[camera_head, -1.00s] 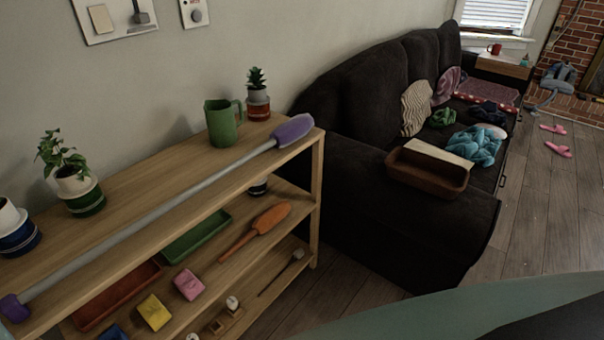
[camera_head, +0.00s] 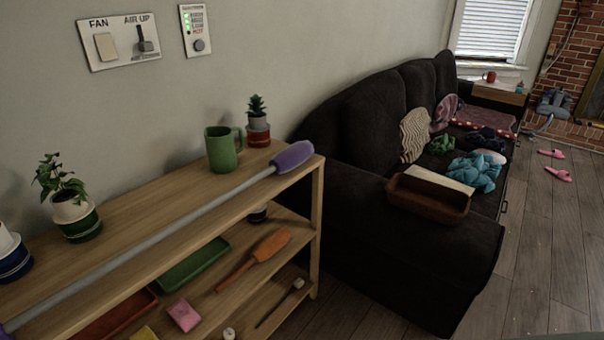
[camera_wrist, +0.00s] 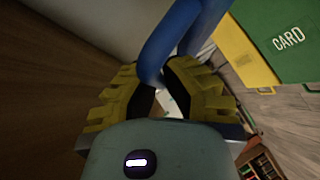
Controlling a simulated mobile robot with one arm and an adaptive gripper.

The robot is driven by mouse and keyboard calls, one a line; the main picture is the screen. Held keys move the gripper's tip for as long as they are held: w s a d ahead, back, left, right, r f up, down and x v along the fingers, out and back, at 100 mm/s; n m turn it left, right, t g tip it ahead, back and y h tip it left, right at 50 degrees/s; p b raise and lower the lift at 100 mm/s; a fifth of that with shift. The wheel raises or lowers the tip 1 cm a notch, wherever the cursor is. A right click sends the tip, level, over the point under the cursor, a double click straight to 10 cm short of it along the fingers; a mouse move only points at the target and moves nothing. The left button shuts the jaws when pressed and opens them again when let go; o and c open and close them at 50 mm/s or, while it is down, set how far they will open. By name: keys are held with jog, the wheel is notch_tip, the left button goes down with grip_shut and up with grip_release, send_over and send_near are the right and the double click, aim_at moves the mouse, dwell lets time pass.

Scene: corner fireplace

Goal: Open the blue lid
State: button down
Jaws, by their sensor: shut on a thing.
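In the wrist view, my gripper (camera_wrist: 163,92) has its yellow ridged fingers closed around a curved blue bar (camera_wrist: 168,42), which rises from between the fingertips to the top edge. The bar looks like a handle. The rest of what it belongs to is out of frame, so I cannot tell whether a blue lid is open or shut. Neither my gripper nor any blue lid shows in the head view.
A green panel marked CARD (camera_wrist: 275,32) and a yellow panel (camera_wrist: 240,55) are at upper right in the wrist view. The head view shows a wooden shelf (camera_head: 140,208), a dark sofa (camera_head: 340,130) and open floor (camera_head: 550,250) at right.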

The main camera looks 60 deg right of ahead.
jog(key=shift+w+d+f, duration=0.1)
jog(key=shift+w, duration=0.05)
dwell(0.3)
jog(key=c, duration=1)
grip_release()
jog(key=shift+s, duration=0.2)
